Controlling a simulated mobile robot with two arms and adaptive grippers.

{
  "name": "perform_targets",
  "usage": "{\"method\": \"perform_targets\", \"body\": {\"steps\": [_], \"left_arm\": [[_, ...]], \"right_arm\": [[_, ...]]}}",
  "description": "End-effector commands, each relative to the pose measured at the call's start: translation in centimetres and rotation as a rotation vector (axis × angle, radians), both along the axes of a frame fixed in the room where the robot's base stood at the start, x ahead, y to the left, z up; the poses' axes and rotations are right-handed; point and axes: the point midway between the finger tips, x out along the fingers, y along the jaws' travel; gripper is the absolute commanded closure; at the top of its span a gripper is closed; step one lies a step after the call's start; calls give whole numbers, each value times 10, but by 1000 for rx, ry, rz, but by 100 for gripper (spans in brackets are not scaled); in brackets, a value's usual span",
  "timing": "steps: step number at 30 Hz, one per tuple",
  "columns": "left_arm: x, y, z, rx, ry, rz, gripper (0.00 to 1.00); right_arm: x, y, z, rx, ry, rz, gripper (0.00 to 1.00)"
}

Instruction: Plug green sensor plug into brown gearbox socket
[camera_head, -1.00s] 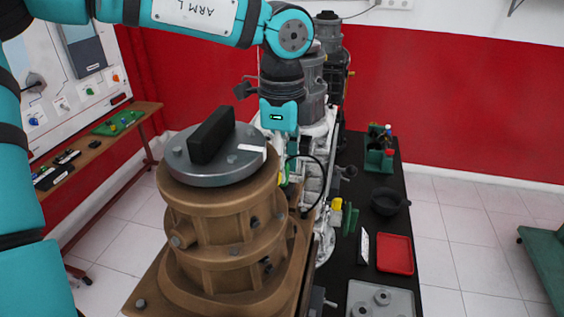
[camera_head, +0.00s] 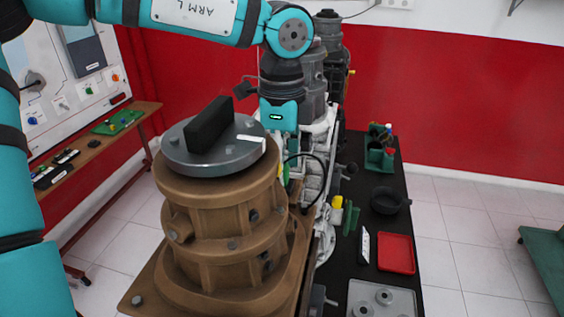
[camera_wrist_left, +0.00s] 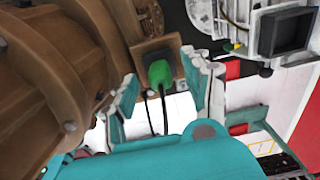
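The green plug (camera_wrist_left: 160,76) sits at the face of the brown gearbox socket (camera_wrist_left: 155,50) in the left wrist view, with a black cable hanging from it. How deeply it is seated cannot be told. The socket is on the side of the brown gearbox (camera_head: 225,215), which stands in front in the head view. My left gripper (camera_wrist_left: 161,66) is open, with one finger on either side of the plug and visible gaps to it. In the head view my left gripper (camera_head: 284,150) points down behind the gearbox, its fingertips largely hidden. My right gripper is not in view.
A grey engine (camera_head: 330,60) stands behind my left gripper. The black table (camera_head: 340,262) at right holds a red tray (camera_head: 395,253), a black bowl (camera_head: 386,201), a green holder (camera_head: 378,158) and a grey plate (camera_head: 380,300). A wall bench (camera_head: 92,150) stands at left.

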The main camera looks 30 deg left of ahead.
Motion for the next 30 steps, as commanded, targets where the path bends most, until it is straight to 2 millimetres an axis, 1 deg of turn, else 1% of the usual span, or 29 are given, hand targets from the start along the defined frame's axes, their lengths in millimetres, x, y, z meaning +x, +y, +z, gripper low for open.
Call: {"method": "perform_targets", "body": {"steps": [6,8,10,14,18,21,24,27,30], "left_arm": [[0,0,1,0,0,0,50],[0,0,4,0,-1,1,50],[1,0,12,0,-3,1,50],[1,0,36,-1,-4,1,50],[1,0,67,-1,-4,0,50],[1,0,87,-2,-4,1,50],[1,0,102,-2,-1,1,50],[0,0,113,-1,-1,0,50],[0,0,119,-1,0,0,50]], "right_arm": [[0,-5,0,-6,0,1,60],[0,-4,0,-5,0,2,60],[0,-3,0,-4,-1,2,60],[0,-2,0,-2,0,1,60],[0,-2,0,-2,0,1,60],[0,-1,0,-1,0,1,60],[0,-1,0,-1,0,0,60],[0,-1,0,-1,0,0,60],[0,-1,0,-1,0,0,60]]}}
